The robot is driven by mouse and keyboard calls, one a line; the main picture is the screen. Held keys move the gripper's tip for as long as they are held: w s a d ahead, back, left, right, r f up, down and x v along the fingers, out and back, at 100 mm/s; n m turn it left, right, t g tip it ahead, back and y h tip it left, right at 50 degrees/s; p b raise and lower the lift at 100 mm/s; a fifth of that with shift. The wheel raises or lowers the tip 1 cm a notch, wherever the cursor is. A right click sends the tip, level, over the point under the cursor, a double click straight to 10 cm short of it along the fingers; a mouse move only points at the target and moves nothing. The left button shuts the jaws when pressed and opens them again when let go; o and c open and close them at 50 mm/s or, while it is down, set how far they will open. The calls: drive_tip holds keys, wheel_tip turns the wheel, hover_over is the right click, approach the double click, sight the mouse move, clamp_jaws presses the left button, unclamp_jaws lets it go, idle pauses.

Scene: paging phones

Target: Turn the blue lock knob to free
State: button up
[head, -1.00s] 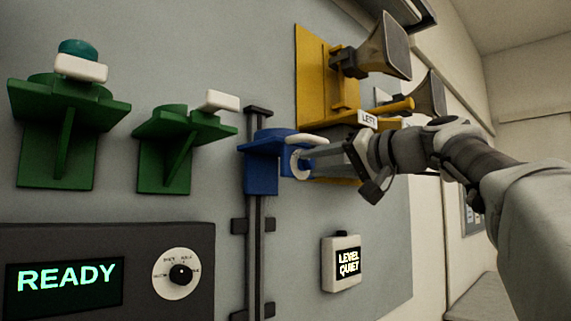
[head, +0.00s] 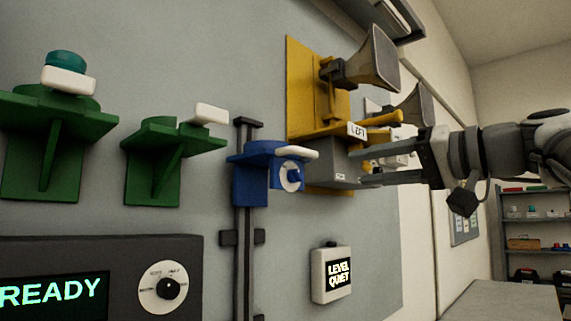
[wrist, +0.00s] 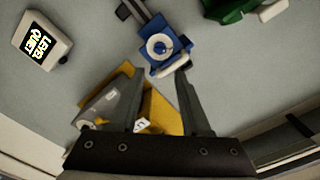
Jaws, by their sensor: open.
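The blue lock knob (head: 291,177) sits at the centre of a white disc on the right side of a blue bracket (head: 250,187). The bracket is on a dark vertical rail, with a white handset (head: 297,153) resting across its top. In the wrist view the knob (wrist: 160,47) faces the camera; any marks on its disc are too small to read. My gripper (head: 364,172) is open and empty, to the right of the knob and apart from it. In the wrist view its fingertips (wrist: 160,72) are spread below the knob.
A yellow bracket (head: 303,90) with grey horns (head: 372,60) stands behind and above my gripper. Green brackets (head: 165,170) are at left, above a panel reading READY (head: 52,292) with a dial (head: 168,288). A LEVEL QUIET box (head: 331,275) hangs below the knob.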

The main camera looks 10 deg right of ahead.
drive_tip(key=shift+v, duration=2.2)
drive_tip(key=shift+f, duration=0.1)
drive_tip(key=s+a+f+m+g+h, duration=0.1)
drive_tip(key=a+f+g+h, duration=0.2)
drive_tip(key=f, duration=0.8)
drive_tip(key=a+f+m+g+h, duration=0.1)
drive_tip(key=a+f+g, duration=0.1)
drive_tip(key=a+f, duration=0.65)
drive_tip(key=s+f+n+g+h, duration=0.15)
drive_tip(key=s+f, duration=0.25)
drive_tip(key=f, duration=0.4)
drive_tip(key=s+f+n+g+h, duration=0.1)
drive_tip(key=s+f+h, duration=0.2)
drive_tip(key=f, duration=0.6)
drive_tip(key=s+f+n+g+h, duration=0.15)
drive_tip(key=s+f, duration=0.25)
drive_tip(key=f, duration=0.4)
wheel_tip(320, 180, up, 13)
drive_tip(key=p, duration=1.4)
drive_tip(key=shift+d+r+h+p, duration=0.2)
drive_tip(key=shift+d+h+p, duration=0.1)
drive_tip(key=shift+p, duration=0.1)
